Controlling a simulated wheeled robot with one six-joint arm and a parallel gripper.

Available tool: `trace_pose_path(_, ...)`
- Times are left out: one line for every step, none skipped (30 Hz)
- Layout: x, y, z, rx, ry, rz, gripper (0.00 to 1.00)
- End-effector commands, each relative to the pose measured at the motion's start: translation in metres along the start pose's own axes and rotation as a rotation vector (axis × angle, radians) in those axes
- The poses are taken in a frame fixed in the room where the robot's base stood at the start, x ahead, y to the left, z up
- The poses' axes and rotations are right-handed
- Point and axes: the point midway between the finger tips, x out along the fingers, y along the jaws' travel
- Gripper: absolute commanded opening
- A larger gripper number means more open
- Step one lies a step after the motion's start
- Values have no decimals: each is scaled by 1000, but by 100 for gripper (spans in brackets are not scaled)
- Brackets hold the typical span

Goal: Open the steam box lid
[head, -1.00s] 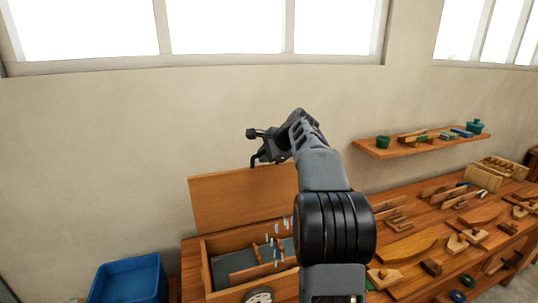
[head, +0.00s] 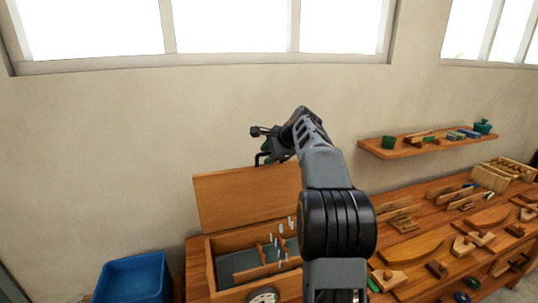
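The steam box (head: 226,290) is an open wooden box on the left end of the bench, in the head view. Its lid (head: 237,197) stands up at the back, near vertical, leaning towards the wall. Inside are wooden dividers, a grey floor and several small upright pale pegs. A round dial (head: 263,297) shows at the box's front, cut by the picture edge. My gripper (head: 262,145) is above the lid's upper right edge, apart from the box as far as I can see. Its fingers are small and dark here, so their opening is unclear. My arm hides the box's right side.
A blue bin (head: 133,280) stands left of the bench. The wooden bench (head: 405,262) extends right, crowded with planes, wooden parts and tools. A wall shelf (head: 425,146) holds a green cup, a teal pot and blocks. The wall above the lid is bare.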

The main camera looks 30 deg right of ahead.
Motion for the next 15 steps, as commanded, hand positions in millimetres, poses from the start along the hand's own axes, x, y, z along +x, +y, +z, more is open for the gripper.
trace_pose_path(0,0,0,0,0,-1,39)
trace_pose_path(0,0,0,0,1,-1,39)
trace_pose_path(-1,0,0,0,1,-1,39)
trace_pose_path(-2,0,0,0,1,-2,39)
trace_pose_path(-4,0,0,0,1,-2,39)
trace_pose_path(-7,0,-1,0,1,-2,39)
trace_pose_path(-10,0,-1,-1,1,-3,39)
trace_pose_path(-14,0,-1,-1,2,-4,39)
trace_pose_path(-20,0,-1,-1,3,-5,39)
trace_pose_path(-25,0,-1,-1,3,-5,39)
trace_pose_path(-31,0,-1,-1,4,-6,39)
trace_pose_path(-39,0,-1,0,3,-5,39)
trace_pose_path(-46,0,-1,0,4,-6,39)
trace_pose_path(-52,0,-1,0,4,-5,39)
trace_pose_path(-61,0,-1,0,4,-5,39)
